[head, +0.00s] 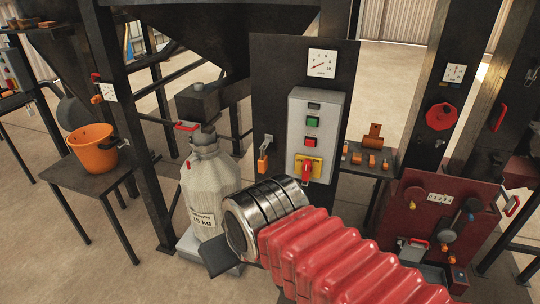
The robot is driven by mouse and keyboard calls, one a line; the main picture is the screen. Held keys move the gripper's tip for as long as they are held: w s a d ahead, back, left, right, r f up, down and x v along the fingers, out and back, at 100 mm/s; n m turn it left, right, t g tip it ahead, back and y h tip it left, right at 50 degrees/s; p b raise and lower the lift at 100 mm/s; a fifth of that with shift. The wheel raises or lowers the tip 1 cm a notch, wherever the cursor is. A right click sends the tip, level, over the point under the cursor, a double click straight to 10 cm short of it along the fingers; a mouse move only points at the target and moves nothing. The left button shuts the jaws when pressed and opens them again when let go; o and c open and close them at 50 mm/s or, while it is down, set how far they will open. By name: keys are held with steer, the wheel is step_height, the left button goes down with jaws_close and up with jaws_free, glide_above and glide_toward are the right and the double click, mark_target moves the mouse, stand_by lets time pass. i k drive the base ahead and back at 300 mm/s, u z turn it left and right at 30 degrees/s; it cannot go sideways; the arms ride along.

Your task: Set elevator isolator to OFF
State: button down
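A grey control box (316,138) is fixed to a dark upright panel in the middle. Low on it is a rotary isolator switch (307,169) with a red handle on a yellow plate; the handle looks roughly upright. Its lettering is too small to read, so I cannot confirm it is the elevator isolator. Above it are a green button (313,121) and a red button (310,141). My arm, with red bellows and a silver wrist, reaches in below the box. My gripper (222,257) shows only as a dark piece left of the wrist, apart from the switch; its fingers are mostly hidden.
A filled sack (208,188) hangs left of my wrist under a spout with a red handle. An orange bucket (93,148) stands on a dark table at the left. A dark red machine panel (435,215) with knobs and levers stands at the right, beside a small shelf.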

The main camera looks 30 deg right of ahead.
mark_target(307, 168)
steer(key=u, duration=0.2)
steer(key=k, duration=0.6)
steer(key=u, duration=0.6)
steer(key=k, duration=0.7)
steer(key=u, duration=0.65)
steer(key=i, duration=1)
